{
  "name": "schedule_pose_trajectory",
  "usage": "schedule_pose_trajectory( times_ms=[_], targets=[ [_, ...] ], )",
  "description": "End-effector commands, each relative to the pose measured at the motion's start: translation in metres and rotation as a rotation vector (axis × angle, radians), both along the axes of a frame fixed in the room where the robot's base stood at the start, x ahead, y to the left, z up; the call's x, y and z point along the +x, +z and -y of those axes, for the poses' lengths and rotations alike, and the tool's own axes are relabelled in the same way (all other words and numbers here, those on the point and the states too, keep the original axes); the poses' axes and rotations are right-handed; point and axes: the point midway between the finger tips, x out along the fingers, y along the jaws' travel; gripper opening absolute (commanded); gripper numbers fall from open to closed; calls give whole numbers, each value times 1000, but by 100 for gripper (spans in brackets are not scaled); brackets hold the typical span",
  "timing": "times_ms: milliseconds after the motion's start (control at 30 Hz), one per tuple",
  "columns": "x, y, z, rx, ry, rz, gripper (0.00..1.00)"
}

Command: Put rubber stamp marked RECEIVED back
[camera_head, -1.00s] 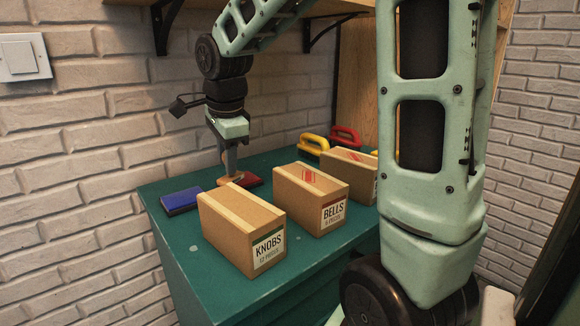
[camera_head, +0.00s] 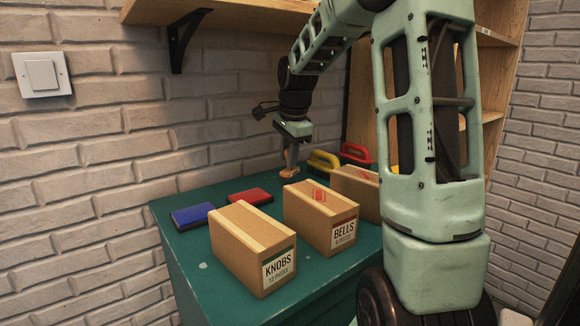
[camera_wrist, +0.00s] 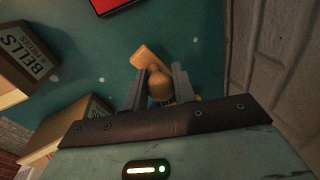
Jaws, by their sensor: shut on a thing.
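My gripper (camera_head: 291,160) is shut on a wooden rubber stamp (camera_head: 290,173), held above the green table (camera_head: 205,267) behind the BELLS box. In the wrist view my gripper (camera_wrist: 159,82) has its two fingers around the stamp's rounded handle; the stamp's wooden block (camera_wrist: 145,56) shows beyond them. Its marking is hidden. A red ink pad (camera_head: 250,197) and a blue ink pad (camera_head: 193,216) lie on the table to the left. A corner of the red pad (camera_wrist: 112,4) also shows in the wrist view.
Cardboard boxes marked KNOBS (camera_head: 250,245) and BELLS (camera_head: 322,215) stand at the front, with another box (camera_head: 355,186) behind. A brick wall borders the table; a shelf (camera_head: 240,10) hangs above.

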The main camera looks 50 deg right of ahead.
Motion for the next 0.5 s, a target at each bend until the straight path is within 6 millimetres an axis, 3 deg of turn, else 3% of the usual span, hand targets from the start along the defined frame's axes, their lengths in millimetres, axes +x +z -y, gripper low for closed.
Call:
schedule_pose_trajectory(
  times_ms=[33,233,500],
  targets=[
    [0,0,8,1,-4,0,12],
    [-1,-34,5,1,-1,-3,12],
    [0,-35,5,-1,0,0,12]
  ],
)
